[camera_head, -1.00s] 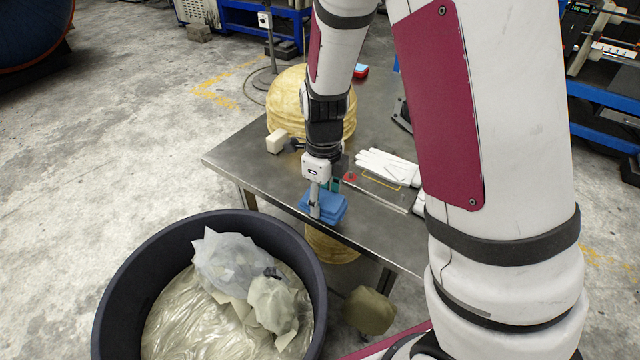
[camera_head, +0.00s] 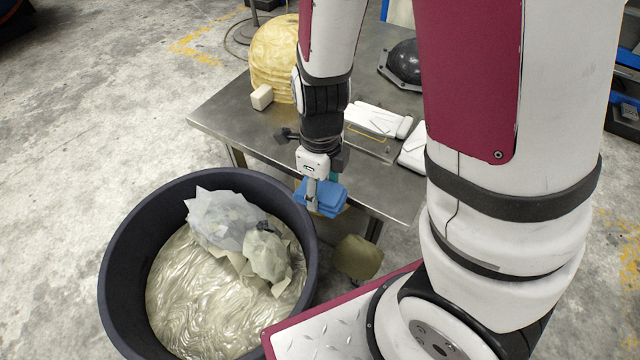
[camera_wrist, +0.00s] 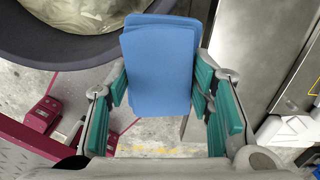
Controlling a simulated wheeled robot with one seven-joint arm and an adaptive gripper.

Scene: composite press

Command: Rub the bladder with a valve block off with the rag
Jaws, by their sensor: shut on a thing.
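The rag is a blue folded cloth (camera_head: 333,197), also filling the upper middle of the wrist view (camera_wrist: 160,62). My gripper (camera_head: 312,200) is shut on it, with green finger pads at both sides of it in the wrist view. It holds the rag in the air near the table's front edge. A yellowish, ribbed dome-shaped bladder (camera_head: 268,72) stands at the back left of the table, apart from the rag and partly hidden by my arm. A cream block (camera_head: 262,97) is at its front left; I cannot tell whether it is attached.
The metal table (camera_head: 225,112) carries white gloves (camera_head: 375,119) and a black dome (camera_head: 405,64). A large dark tub (camera_head: 120,275) with crumpled film stands left of my gripper. An olive object (camera_head: 358,257) is below the table edge. The floor at left is clear.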

